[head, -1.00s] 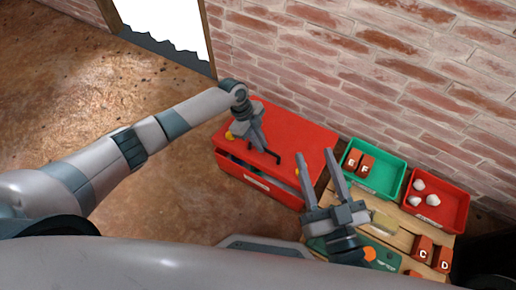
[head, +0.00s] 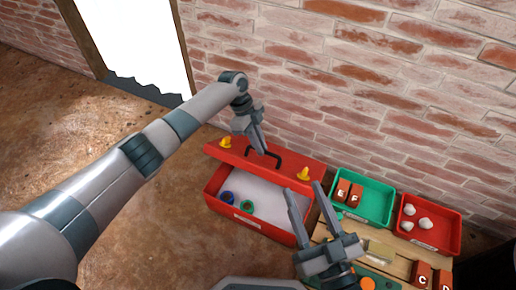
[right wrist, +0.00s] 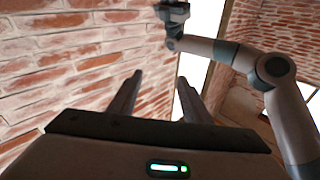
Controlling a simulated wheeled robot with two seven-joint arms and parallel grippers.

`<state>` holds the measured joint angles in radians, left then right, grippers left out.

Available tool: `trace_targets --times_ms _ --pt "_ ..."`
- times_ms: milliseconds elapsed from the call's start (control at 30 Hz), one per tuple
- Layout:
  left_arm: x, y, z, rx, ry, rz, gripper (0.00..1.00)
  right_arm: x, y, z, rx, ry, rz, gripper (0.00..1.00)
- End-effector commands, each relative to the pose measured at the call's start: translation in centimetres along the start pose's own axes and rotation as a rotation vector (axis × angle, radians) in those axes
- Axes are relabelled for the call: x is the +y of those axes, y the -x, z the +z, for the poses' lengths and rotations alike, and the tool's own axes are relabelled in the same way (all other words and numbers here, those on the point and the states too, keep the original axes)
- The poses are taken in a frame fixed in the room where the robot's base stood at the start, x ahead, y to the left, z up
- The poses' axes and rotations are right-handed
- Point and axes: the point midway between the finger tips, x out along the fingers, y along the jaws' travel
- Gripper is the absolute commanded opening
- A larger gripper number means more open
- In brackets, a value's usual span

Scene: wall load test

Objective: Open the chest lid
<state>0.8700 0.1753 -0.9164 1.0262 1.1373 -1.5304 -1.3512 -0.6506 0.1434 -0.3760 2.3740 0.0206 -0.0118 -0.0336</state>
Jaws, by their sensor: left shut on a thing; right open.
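The red chest (head: 262,227) stands on the floor against the brick wall, its inside now open to view. Its red lid (head: 225,154) is tilted up, with a dark handle and two yellow knobs on it. My left gripper (head: 264,150) is shut on the dark handle (head: 277,160) at the lid's edge. Inside the chest are a blue ring (head: 228,197) and a green ring (head: 247,206) on a pale floor. My right gripper (head: 304,203) is open and empty, in front of the chest's right end. In the right wrist view its fingers (right wrist: 158,98) are apart with nothing between them.
Right of the chest is a wooden table (head: 385,240) with a green tray (head: 378,205) holding blocks E and F, and a red tray (head: 445,235) with white lumps. Blocks C (head: 423,273) and D stand at its front. Floor left of the chest is clear.

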Motion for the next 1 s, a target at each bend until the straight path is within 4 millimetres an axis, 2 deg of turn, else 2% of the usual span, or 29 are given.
trace_targets --times_ms 200,400,533,667,767,1000 --pt "-0.1 -0.6 0.3 -0.005 0.004 -0.007 0.0 0.0 0.0 0.2 0.0 0.0 0.0 0.44" --pt "-0.1 -0.6 0.3 -0.006 0.004 -0.007 0.0 -0.2 -0.3 0.8 -0.016 0.028 -0.004 0.0" --pt "-0.1 -0.6 0.3 -0.006 0.004 -0.007 0.0 -1.0 -1.1 2.4 -0.059 0.112 -0.019 0.0" --pt "0.0 -0.6 0.3 -0.006 0.005 -0.006 0.0 -2.3 -2.5 5.5 -0.139 0.272 -0.05 0.0" --pt "0.0 -0.6 0.3 -0.006 0.004 -0.006 0.0 -3.5 -3.8 8.6 -0.22 0.449 -0.089 0.0" --pt "0.0 -0.6 0.3 -0.006 0.004 -0.006 0.0 -6.1 -6.8 16.3 -0.433 0.981 -0.236 0.0"
